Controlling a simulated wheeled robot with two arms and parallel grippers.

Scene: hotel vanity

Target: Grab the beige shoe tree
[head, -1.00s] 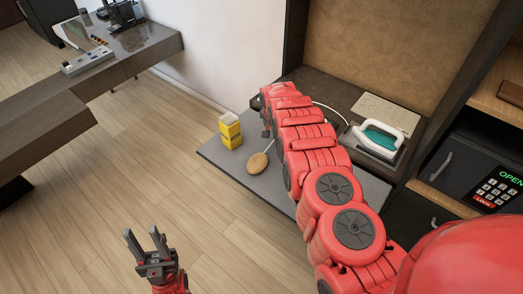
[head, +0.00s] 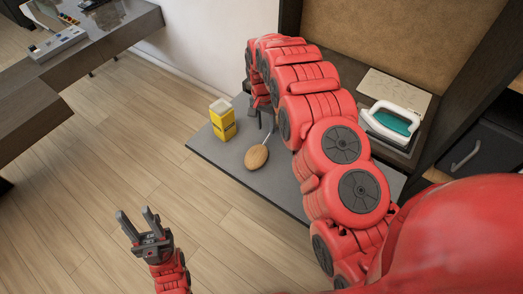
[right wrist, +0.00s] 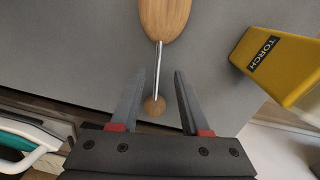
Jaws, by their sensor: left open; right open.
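The beige shoe tree (head: 256,157) lies on the grey shelf top (head: 222,158), its wide wooden end toward the front. In the right wrist view, its wide end (right wrist: 164,16), thin metal rod (right wrist: 158,68) and small round knob (right wrist: 154,105) show. My right gripper (head: 264,117) points down over the rod end. In the right wrist view its open fingers (right wrist: 160,80) stand on both sides of the knob and lower rod, with nothing gripped. My left gripper (head: 138,222) is open and empty over the floor, far from the shoe tree.
A yellow torch box (head: 222,120) stands left of the shoe tree; it also shows in the right wrist view (right wrist: 280,62). A white and teal iron (head: 391,122) sits at the back right. A desk with a power strip (head: 58,44) is at the far left.

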